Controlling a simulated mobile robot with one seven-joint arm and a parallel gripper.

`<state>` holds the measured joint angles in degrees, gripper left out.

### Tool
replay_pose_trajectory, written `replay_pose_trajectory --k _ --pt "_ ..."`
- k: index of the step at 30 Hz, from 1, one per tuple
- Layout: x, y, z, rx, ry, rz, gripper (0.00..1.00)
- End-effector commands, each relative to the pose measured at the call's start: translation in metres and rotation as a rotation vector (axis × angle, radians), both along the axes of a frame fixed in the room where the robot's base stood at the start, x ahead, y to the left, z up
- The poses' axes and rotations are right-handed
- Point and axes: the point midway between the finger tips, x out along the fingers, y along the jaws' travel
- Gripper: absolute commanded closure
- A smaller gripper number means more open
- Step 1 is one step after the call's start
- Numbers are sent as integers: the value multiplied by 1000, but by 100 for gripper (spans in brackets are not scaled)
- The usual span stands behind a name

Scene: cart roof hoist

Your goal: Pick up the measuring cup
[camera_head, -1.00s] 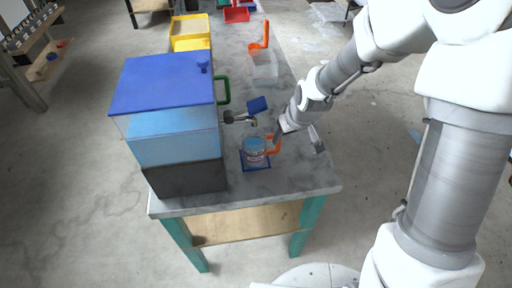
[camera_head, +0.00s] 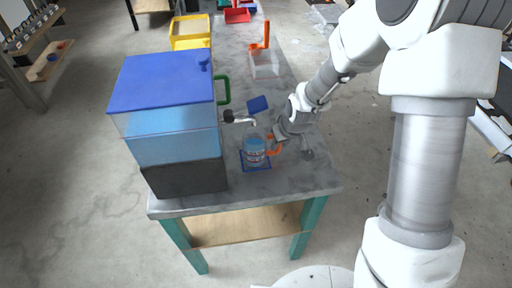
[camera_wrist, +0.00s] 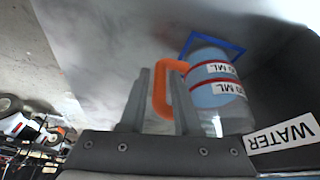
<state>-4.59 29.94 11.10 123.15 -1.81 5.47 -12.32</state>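The measuring cup (camera_head: 254,152) is clear with red bands, ML labels and an orange handle (camera_wrist: 162,88). My gripper (camera_head: 277,147) is at the handle side of the cup. In the wrist view my two fingers (camera_wrist: 161,105) are apart, with the upright part of the handle between them. Gaps show beside the handle, so the fingers do not look closed on it.
A clear container with an orange handle (camera_head: 264,66) stands farther back. Yellow bins (camera_head: 189,30) and a red tray (camera_head: 237,15) are behind. The marble table's (camera_head: 290,182) front right is clear.

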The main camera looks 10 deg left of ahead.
Motion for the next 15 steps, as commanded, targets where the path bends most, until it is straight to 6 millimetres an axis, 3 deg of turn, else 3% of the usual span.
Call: replay_pose_trajectory --k 1,5,15 --pt "0 0 0 0 0 0 80" --pt "0 0 0 0 0 0 100" --pt "0 0 0 0 0 0 100"
